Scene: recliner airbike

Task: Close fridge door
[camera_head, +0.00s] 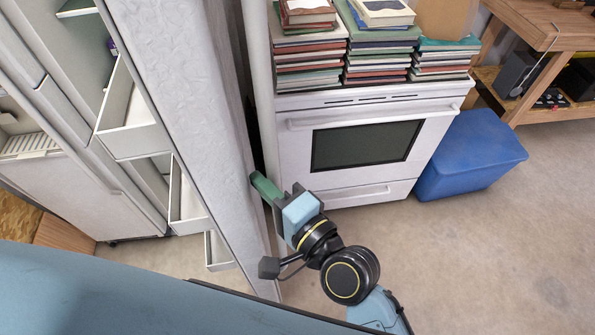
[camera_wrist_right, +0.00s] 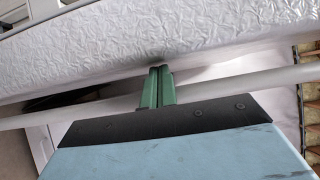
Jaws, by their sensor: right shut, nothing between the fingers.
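The fridge door (camera_head: 190,95) stands open in the head view, a tall white textured panel with door bins (camera_head: 140,130) on its left, inner side. The fridge body (camera_head: 70,165) is at the far left, with its interior showing. My right gripper (camera_head: 262,186) is at the door's right, outer side, between the door and the stove. Its green fingers (camera_wrist_right: 156,86) are shut with nothing between them. In the right wrist view the fingertips are at or very near the textured door surface (camera_wrist_right: 150,40); contact is unclear. My left gripper is not in view.
A white stove (camera_head: 355,145) with several stacks of books (camera_head: 310,55) on top stands close to the right of the door. A blue box (camera_head: 470,155) and a wooden workbench (camera_head: 540,30) are further right. The floor (camera_head: 480,250) at the lower right is clear.

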